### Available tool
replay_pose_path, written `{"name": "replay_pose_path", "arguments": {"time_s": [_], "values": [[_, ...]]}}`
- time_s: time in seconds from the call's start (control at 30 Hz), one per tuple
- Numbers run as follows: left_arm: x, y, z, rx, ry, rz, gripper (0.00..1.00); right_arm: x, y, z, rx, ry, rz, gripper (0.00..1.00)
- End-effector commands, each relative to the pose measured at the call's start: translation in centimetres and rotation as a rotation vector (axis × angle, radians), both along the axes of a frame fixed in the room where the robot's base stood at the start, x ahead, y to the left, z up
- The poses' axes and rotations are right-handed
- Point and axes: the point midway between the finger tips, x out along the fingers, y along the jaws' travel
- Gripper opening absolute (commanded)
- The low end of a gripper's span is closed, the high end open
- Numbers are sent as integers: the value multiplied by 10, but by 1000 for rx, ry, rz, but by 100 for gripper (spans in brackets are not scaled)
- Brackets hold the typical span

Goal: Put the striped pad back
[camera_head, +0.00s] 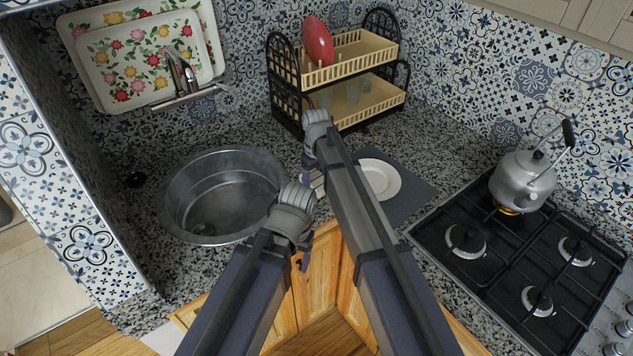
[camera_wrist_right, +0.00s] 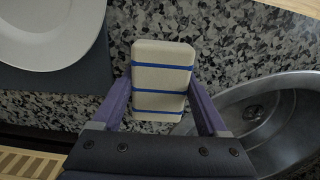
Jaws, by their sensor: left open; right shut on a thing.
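The striped pad (camera_wrist_right: 162,72) is a pale cream block with blue bands. In the right wrist view it sits between the two fingers of my right gripper (camera_wrist_right: 158,98), which is shut on it, above the speckled counter beside the sink. In the head view my right gripper (camera_head: 309,165) is between the sink and the plate, with its fingers and the pad mostly hidden behind the arm. My left gripper (camera_head: 303,258) is open, pointing down near the counter's front edge, right of the sink's front; its fingers show only in part.
A round metal sink (camera_head: 180,215) lies left. A white plate (camera_head: 383,181) rests on a dark mat (camera_head: 416,192) to the right. A two-tier rack (camera_head: 385,50) with a red plate (camera_head: 317,41) stands behind. A kettle (camera_head: 522,184) stands on the gas hob (camera_head: 500,285). A floral tray (camera_head: 125,70) leans at the back left.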

Motion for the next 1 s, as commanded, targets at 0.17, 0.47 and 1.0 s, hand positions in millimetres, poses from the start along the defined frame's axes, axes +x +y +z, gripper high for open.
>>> {"name": "replay_pose_path", "arguments": {"time_s": [0.17, 0.47, 1.0], "values": [[0, 0, -7, 0, 0, 0, 70, 0, 0, -7, 0, 0, 0, 0], [0, 0, -8, 0, 0, 0, 70, -3, 0, -8, -2, 5, 1, 93], [0, 0, 31, 0, 0, 0, 70, -2, 0, 31, -1, 3, 1, 100]]}}
